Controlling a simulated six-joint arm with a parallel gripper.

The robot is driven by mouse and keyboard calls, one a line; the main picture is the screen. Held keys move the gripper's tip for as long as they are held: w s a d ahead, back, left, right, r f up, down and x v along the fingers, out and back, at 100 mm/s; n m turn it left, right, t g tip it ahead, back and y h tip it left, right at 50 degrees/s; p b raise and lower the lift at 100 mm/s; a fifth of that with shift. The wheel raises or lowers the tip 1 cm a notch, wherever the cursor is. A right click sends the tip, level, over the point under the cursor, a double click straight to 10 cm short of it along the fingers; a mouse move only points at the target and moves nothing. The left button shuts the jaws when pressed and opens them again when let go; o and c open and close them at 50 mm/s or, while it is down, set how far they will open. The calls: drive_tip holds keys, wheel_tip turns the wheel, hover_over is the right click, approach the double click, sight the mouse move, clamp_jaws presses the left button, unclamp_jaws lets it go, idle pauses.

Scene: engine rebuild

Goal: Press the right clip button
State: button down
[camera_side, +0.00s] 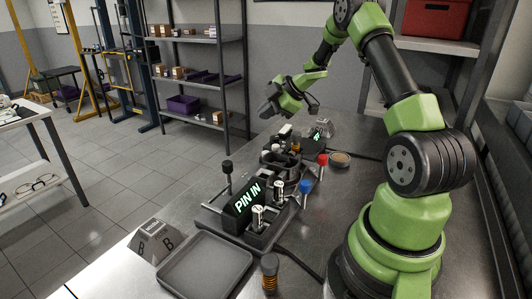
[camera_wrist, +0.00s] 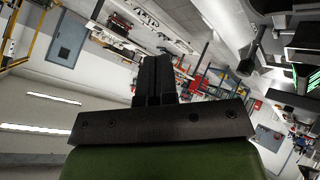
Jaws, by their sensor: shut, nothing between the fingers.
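Metal pins (camera_side: 258,216) stand upright near the display. My gripper (camera_side: 266,111) is raised above the bench beyond the fixture, apart from both coloured tops.
An empty dark tray (camera_side: 206,268) and a placard marked B (camera_side: 154,241) lie at the front. A spring-like part (camera_side: 270,274) stands beside the tray. A black knob (camera_side: 227,166) rises at the fixture's left. A round dish (camera_side: 341,159) lies to its right.

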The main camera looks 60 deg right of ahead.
drive_tip(key=shift+f, duration=4.4)
drive_tip(key=shift+f, duration=0.45)
drive_tip(key=shift+f, duration=0.35)
drive_tip(key=shift+a+f, duration=0.2)
drive_tip(key=shift+f, duration=0.3)
drive_tip(key=shift+r, duration=0.15)
drive_tip(key=shift+s+a+r, duration=0.1)
drive_tip(key=shift+r, duration=0.75)
